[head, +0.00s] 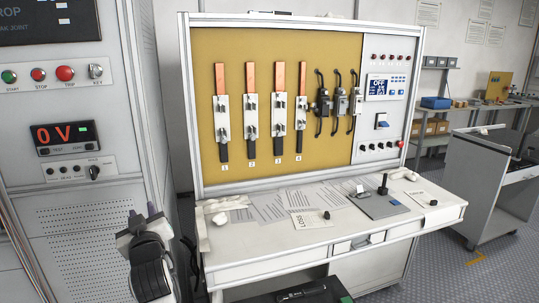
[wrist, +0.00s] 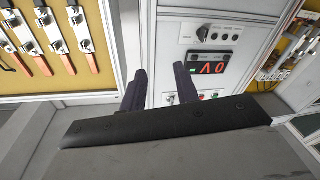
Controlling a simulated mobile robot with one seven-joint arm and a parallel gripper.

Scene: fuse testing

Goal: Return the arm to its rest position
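My gripper (head: 142,214) shows at the lower left of the head view, in front of the grey cabinet with the red "0 V" display (head: 67,133). It is left of the workbench and apart from it. In the wrist view, the two dark fingers of my gripper (wrist: 160,88) stand apart with nothing between them. The cabinet's display appears upside down beyond the fingers in that view (wrist: 211,68). Most of my arm is out of view, so its full pose cannot be told.
The yellow panel (head: 215,60) carries several copper-ended fuses and black clamps. The white bench top (head: 290,240) holds papers, a grey plate with a black knob (head: 383,186) and small parts. A metal cart (head: 475,185) stands at right. The floor at the lower right is clear.

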